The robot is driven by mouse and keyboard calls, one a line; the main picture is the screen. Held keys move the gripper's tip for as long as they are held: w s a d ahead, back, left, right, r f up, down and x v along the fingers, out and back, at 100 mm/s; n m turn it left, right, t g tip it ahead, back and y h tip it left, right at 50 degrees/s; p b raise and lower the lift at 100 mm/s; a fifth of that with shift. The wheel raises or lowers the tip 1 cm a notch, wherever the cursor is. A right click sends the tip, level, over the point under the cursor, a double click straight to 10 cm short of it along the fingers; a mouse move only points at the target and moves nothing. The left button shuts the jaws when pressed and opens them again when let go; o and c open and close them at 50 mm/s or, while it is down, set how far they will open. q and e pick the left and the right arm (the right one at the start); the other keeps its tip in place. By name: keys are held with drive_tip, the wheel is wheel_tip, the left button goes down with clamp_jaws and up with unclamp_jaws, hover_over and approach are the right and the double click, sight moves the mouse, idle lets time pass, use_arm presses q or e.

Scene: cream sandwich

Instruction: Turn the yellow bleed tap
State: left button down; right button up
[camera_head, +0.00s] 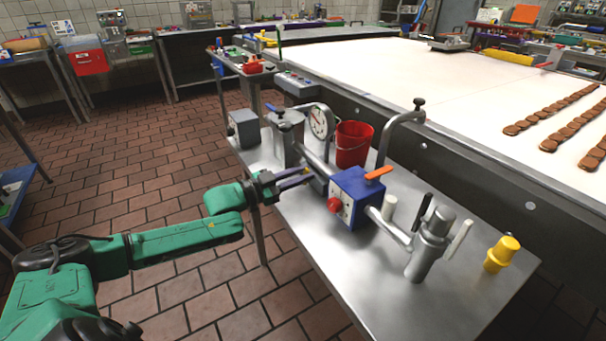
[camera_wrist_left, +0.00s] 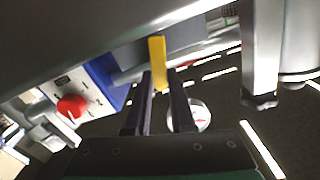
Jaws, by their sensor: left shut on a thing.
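The yellow bleed tap (camera_wrist_left: 157,62) shows in the left wrist view as a flat yellow lever beside a grey pipe. My left gripper (camera_wrist_left: 162,78) has its two dark fingers on either side of the lever and is shut on it. In the head view my left gripper (camera_head: 308,178) reaches in from the left, just left of the blue box (camera_head: 352,198) with a red knob. The tap cannot be made out there, hidden around the fingers. My right gripper is in neither view.
The pipework stands on a steel table (camera_head: 350,300). A round gauge (camera_head: 320,122), a red bucket (camera_head: 353,144), an orange lever (camera_head: 379,173) and a grey cylinder (camera_head: 430,243) are close by. A yellow item (camera_head: 501,254) stands at the right. The tiled floor at left is free.

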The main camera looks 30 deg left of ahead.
use_arm(q)
drive_tip(key=shift+a+n, duration=0.2)
drive_tip(key=shift+n, duration=0.4)
drive_tip(key=shift+w, duration=0.1)
drive_tip(key=c, duration=0.8)
unclamp_jaws()
drive_tip(key=shift+o, duration=0.2)
